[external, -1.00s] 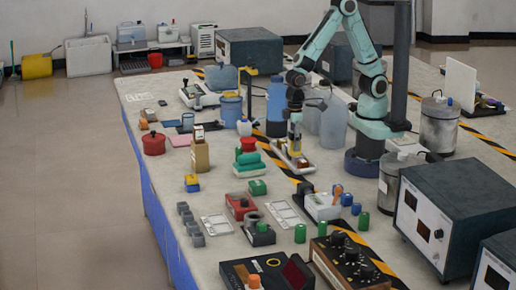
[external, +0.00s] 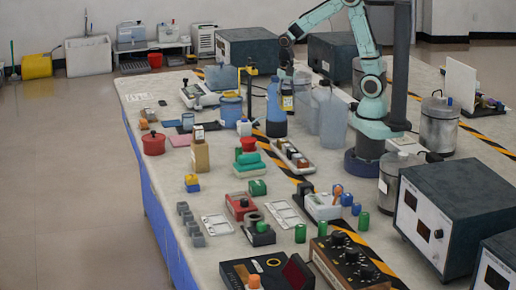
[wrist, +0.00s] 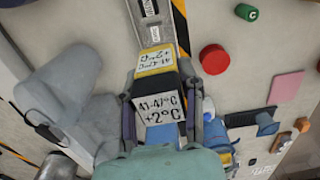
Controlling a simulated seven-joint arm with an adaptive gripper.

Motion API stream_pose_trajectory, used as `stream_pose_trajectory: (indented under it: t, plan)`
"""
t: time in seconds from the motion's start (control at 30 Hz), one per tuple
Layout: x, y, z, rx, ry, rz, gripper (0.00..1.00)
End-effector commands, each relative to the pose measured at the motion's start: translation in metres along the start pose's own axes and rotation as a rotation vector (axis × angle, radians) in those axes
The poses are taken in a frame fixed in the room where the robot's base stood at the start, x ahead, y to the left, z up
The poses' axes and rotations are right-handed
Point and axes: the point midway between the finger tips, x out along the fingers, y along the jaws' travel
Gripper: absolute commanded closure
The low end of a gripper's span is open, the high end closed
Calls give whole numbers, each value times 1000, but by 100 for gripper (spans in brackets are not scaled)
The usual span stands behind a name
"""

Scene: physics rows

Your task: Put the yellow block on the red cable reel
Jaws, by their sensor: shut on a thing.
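My gripper (wrist: 163,108) is shut on the yellow block (wrist: 155,62), which carries printed white labels. A dark part with a larger white label shows between the fingers in the wrist view. The red cable reel appears to be the round red thing (external: 248,144) by the teal rolls, left of and nearer the camera than the block. A red disc, likely the same reel (wrist: 214,59), shows right of the block in the wrist view. The block is apart from it.
The blue bottle (external: 275,118) and a clear grey bottle (external: 332,122) stand close to my gripper. A long tray of small parts (external: 292,155) lies below. A tan block stack (external: 200,155), a red pot (external: 153,144) and a pink mat (external: 180,140) are to the left.

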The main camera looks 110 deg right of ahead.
Motion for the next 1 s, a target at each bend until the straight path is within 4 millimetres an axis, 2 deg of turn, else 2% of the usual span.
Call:
stream_pose_trajectory:
  t: [0.07, 0.17, 0.43, 0.6, 0.93, 1.0]
  plan:
    - [0, 4, -8, 29, 0, 0, 100]
    - [7, -4, -20, 39, -2, 1, 100]
    - [41, -58, -70, 38, -2, 1, 100]
    - [76, -79, -90, 36, -3, 1, 100]
    - [103, -96, -105, 36, 0, 0, 100]
    - [114, -95, -104, 36, -2, 2, 100]
